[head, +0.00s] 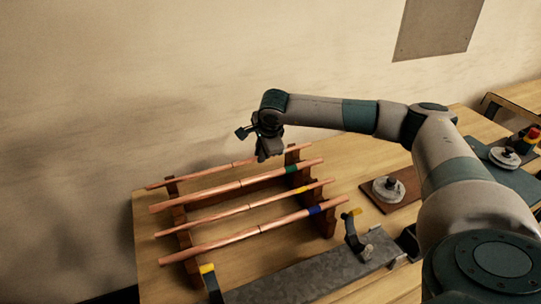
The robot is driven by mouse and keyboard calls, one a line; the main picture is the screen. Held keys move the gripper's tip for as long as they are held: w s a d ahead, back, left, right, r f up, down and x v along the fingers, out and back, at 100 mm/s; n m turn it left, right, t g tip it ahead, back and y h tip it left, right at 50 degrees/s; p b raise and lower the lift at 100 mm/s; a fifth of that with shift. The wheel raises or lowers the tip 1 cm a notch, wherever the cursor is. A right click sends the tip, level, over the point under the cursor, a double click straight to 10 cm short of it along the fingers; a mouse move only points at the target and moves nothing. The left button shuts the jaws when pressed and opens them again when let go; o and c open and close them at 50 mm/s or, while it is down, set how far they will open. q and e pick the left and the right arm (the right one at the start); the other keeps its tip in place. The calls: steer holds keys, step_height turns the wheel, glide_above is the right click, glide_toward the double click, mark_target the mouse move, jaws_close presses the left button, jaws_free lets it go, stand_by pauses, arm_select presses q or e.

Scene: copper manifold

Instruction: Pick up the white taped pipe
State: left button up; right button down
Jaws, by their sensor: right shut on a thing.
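Several copper pipes lie side by side across a wooden rack (326,222). The rearmost pipe (200,175) shows no tape; the spot where a band could be is hidden behind my gripper. The other pipes carry green (292,169), yellow (306,189) and blue (314,210) bands, so the rearmost is taken as the white taped pipe. My right gripper (262,155) points down and is shut on this rearmost pipe, right of its middle. The pipe lies at or very near the rack's rear; any gap beneath it cannot be told. My left gripper is not in view.
A grey metal fixture (290,278) with yellow-tipped uprights lies in front of the rack. A round white device (388,189) sits on a brown board to the right. A similar one (504,157) stands farther right. A wall rises close behind the table.

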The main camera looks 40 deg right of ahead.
stand_by(0.7)
steer(key=s+d+r+b, duration=0.7)
steer(key=s+r+b, duration=0.1)
steer(key=r, duration=0.3)
steer(key=shift+s+d, duration=0.2)
steer(key=shift+s, duration=0.3)
